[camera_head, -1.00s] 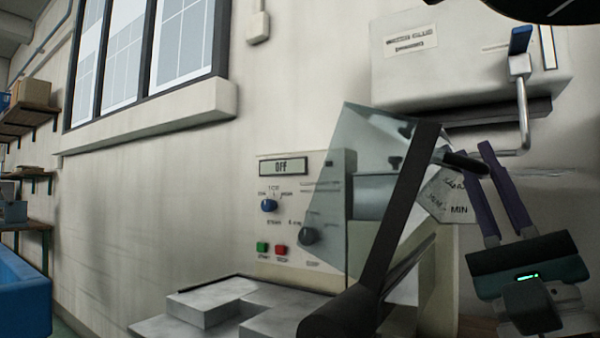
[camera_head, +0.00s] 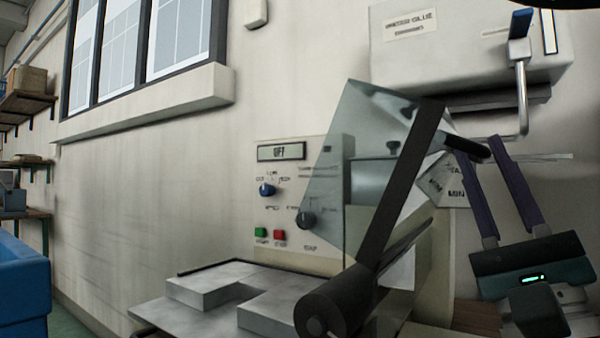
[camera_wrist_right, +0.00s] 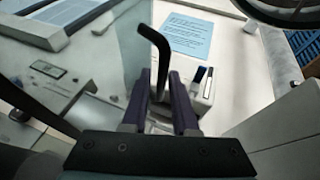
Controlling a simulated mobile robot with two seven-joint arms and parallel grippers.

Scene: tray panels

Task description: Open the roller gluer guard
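The roller gluer has a cream control panel (camera_head: 330,175) with a display reading OFF. Its clear guard (camera_head: 345,140) stands tilted on a dark arm (camera_head: 402,185) above the grey plates. A short dark handle (camera_head: 470,149) sticks out from the guard toward my right gripper (camera_head: 479,145). In the right wrist view, the bent dark handle (camera_wrist_right: 160,52) runs down between the two purple fingers of the right gripper (camera_wrist_right: 160,76). The fingers are apart, with gaps beside the handle; contact cannot be told. My left gripper is not in view.
A grey glue box (camera_head: 470,45) with a blue-tipped lever (camera_head: 519,70) is on the wall above the right gripper. Grey metal plates (camera_head: 215,287) lie in front of the panel. A blue bin (camera_head: 22,285) and shelves are far left.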

